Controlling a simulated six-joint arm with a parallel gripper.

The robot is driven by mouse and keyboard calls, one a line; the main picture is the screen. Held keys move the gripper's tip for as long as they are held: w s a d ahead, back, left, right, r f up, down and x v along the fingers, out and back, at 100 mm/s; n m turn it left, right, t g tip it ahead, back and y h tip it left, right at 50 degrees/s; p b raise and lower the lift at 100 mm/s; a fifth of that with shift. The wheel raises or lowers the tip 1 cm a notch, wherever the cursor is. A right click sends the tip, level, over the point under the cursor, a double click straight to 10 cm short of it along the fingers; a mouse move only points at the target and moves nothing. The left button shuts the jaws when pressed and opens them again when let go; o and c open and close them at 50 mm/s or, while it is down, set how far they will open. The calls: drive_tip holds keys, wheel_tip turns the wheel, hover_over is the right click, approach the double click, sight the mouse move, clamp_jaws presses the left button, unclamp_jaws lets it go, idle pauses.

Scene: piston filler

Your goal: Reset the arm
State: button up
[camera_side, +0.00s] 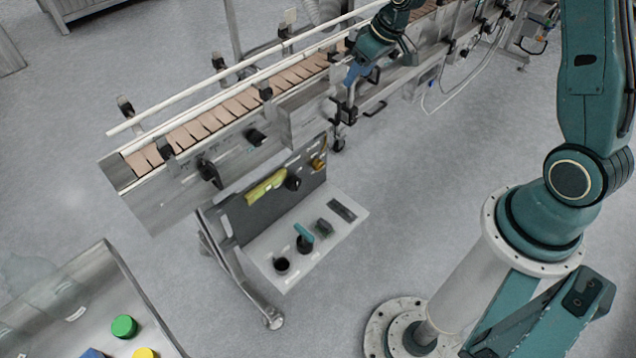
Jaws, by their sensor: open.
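My gripper (364,76) is at the upper middle of the side view, at the end of my teal arm. It is small in the picture, over or in front of the near side of the conveyor. Its jaws are open, and I see nothing held between them. A blue part (353,73) shows at its left side; I cannot tell whether it belongs to the gripper. Part of my arm between the wrist and the base runs out of the top of the picture.
The conveyor (215,118) has tan slats and white rails. A tool stand (335,219) below it carries a yellow-green item (266,187), black holders and a teal-handled tool (304,232). Open floor surrounds the stand.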

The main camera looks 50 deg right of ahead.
drive_tip(key=s+a+r, duration=0.4)
drive_tip(key=s+r, duration=0.2)
drive_tip(key=r, duration=0.4)
drive_tip(key=s+a+r, duration=0.1)
drive_tip(key=s+r, duration=0.2)
drive_tip(key=s, duration=0.4)
drive_tip(key=s+a+r+t+h, duration=0.1)
drive_tip(key=s+a+r, duration=0.1)
drive_tip(key=s, duration=0.6)
drive_tip(key=s+a+r+m, duration=0.1)
drive_tip(key=s+a+r, duration=0.1)
drive_tip(key=s+r, duration=0.2)
drive_tip(key=s, duration=0.3)
drive_tip(key=shift+s, duration=0.15)
